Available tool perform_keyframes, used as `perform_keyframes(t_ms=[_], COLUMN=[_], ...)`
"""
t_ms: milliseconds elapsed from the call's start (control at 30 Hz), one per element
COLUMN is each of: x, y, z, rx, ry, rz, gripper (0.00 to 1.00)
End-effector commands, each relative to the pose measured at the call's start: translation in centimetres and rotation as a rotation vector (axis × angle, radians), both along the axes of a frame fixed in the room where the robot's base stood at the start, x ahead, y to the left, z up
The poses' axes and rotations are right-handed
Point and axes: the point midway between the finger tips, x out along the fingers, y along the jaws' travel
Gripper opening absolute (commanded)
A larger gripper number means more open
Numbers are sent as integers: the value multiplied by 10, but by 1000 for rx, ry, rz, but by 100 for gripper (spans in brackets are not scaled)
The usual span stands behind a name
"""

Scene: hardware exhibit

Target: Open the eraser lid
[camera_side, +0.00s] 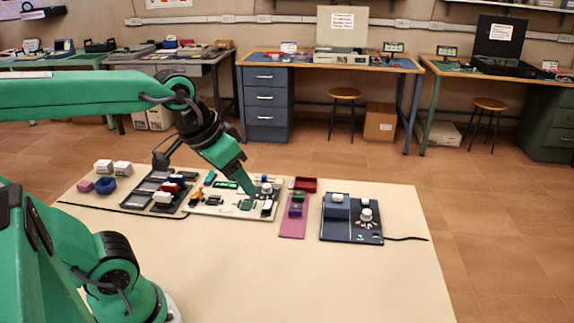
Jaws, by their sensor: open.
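A dark blue unit (352,234) on the right of the table looks like the eraser. A raised blue box part (336,209), which looks like its lid, sits at its back left and appears closed. A small white piece is on top of it. A white dial (366,216) stands on the unit's right half. My gripper (248,204) points down over the white circuit board (228,213), left of the eraser and apart from it. Its jaws are open, though the gap is hard to see from here. I see nothing held between them.
A pink mat (293,230) with small blocks and a red tray (305,184) lie between the board and the eraser. A dark tray (150,198) of parts is left. A black cable (405,239) leaves the eraser rightward. The table front is clear.

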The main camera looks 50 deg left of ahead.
Motion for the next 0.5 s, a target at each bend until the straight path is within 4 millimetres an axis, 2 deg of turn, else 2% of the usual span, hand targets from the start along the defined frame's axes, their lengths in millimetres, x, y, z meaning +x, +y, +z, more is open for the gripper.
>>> perform_keyframes(t_ms=[233,500], x=[47,102], y=[4,10], z=[17,24], rx=[-33,-67], ry=[59,125], rz=[84,182], gripper=[51,51])
